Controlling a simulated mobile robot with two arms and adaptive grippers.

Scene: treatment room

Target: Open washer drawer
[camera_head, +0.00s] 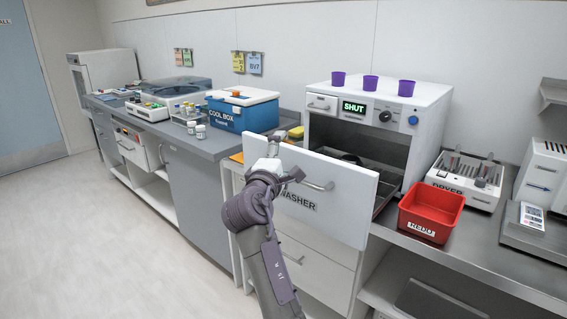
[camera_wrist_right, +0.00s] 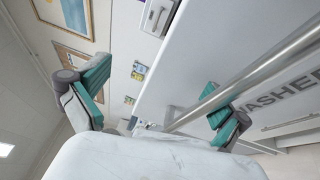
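The washer (camera_head: 431,110) stands on the counter, its display reading SHUT. Its drawer front (camera_head: 345,213), labelled WASHER, stands out ahead of the body, with a gap and a dark rack (camera_head: 368,163) visible behind it. The drawer's bar handle (camera_head: 318,186) is on the front face. My right gripper (camera_head: 283,158) is at the left end of this handle. In the right wrist view its fingers (camera_wrist_right: 155,97) are wide apart, and the handle bar (camera_wrist_right: 270,63) crosses in front of one finger. Whether they touch, I cannot tell. My left gripper is not in view.
Purple cups (camera_head: 371,82) stand on the washer. A red REDO bin (camera_head: 430,214) and a dryer (camera_head: 466,179) are right of the drawer. A blue cool box (camera_head: 243,113) is on the left counter. The floor (camera_head: 130,245) at left is clear.

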